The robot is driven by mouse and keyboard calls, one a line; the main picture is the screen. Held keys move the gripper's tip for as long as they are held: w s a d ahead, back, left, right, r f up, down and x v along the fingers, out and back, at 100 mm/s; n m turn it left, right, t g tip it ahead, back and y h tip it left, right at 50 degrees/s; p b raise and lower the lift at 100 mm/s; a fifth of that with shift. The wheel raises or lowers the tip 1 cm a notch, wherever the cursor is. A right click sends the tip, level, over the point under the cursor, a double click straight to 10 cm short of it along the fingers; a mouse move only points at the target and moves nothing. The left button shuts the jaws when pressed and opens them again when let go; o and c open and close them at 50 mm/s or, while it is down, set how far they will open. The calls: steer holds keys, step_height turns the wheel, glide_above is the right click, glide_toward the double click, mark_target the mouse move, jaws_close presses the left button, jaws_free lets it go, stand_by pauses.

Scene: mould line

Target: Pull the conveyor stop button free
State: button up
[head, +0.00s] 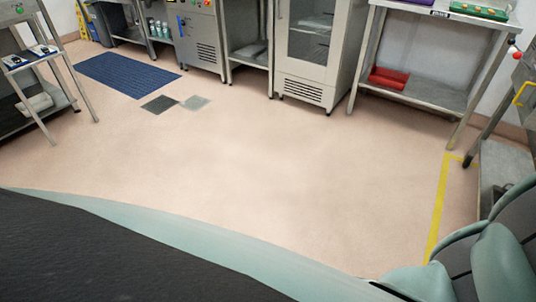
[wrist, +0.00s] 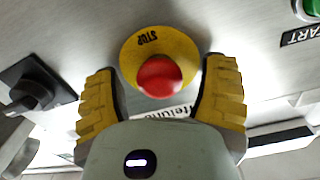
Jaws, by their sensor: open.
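The conveyor stop button is a red mushroom head (wrist: 159,76) on a round yellow plate (wrist: 130,60) marked STOP, fixed to a brushed-metal panel. It is near the middle of the wrist view. My gripper (wrist: 165,69) is open, with one yellow ribbed finger on the left of the button and one on the right. A gap shows between each finger and the red head. I cannot tell whether the button is pressed in. The head view does not show my gripper.
On the same panel are a black rotary knob (wrist: 32,88) at left and a green START button (wrist: 311,8) at upper right. In the head view, a metal table (head: 430,95) holding a red tray (head: 389,78) stands at upper right. The middle floor is clear.

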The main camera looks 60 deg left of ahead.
steer(key=shift+c, duration=0.2)
steer(key=c, duration=1.2)
steer(key=shift+s+a+r+p, duration=0.1)
steer(key=shift+a+p, duration=0.35)
steer(key=shift+p, duration=0.05)
jaws_close()
steer(key=o, duration=1.2)
jaws_free()
steer(key=shift+s+a, duration=0.1)
steer(key=shift+o, duration=0.2)
